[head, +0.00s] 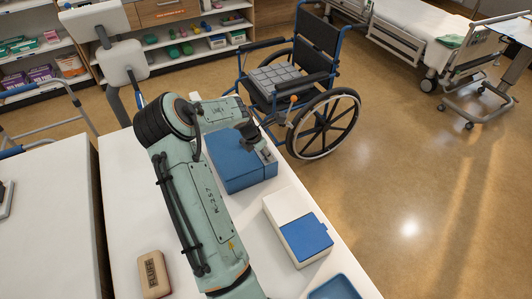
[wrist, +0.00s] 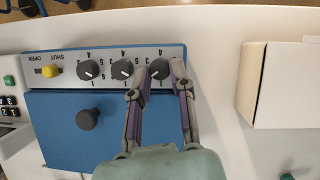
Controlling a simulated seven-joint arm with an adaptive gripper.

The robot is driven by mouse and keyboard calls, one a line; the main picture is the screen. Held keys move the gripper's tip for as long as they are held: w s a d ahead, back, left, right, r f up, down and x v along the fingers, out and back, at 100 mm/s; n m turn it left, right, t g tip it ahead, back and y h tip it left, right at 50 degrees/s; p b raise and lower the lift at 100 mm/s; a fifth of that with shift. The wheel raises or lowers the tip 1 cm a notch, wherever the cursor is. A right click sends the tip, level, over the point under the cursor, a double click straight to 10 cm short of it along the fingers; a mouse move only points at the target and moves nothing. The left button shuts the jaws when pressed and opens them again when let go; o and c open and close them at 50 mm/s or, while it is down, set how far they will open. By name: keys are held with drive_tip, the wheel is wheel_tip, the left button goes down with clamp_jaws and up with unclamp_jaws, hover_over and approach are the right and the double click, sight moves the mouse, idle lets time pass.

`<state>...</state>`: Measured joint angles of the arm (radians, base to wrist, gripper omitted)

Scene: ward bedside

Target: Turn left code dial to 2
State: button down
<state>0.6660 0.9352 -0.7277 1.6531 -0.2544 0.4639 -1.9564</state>
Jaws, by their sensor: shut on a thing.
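A blue box (head: 238,180) stands on the white table, and it also shows in the wrist view (wrist: 60,130). Its grey panel (wrist: 105,55) carries three black dials in a row with numbers around them: a picture-left dial (wrist: 88,69), a middle dial (wrist: 122,69) and a picture-right dial (wrist: 158,71). My gripper (wrist: 164,68) is shut on the picture-right dial, one finger at each side. The fingers partly hide this dial and its numbers, so I cannot read its setting. In the head view my gripper (head: 262,150) is at the box's panel edge, its fingertips hard to see.
A yellow knob (wrist: 52,70) marked SHUT and OPEN sits on the panel. A black knob (wrist: 87,118) is on the blue face. A white box with a blue lid (head: 306,237) stands nearby. A blue tray (head: 335,288) and a tan block (head: 153,274) lie on the table.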

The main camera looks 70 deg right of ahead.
drive_tip(key=shift+m, duration=0.6)
drive_tip(key=c, duration=1.3)
unclamp_jaws()
drive_tip(key=shift+o, duration=0.2)
drive_tip(key=shift+r, duration=0.1)
drive_tip(key=v, duration=1.2)
drive_tip(key=shift+w+d, duration=0.2)
drive_tip(key=shift+w, duration=0.05)
drive_tip(key=shift+y, duration=0.3)
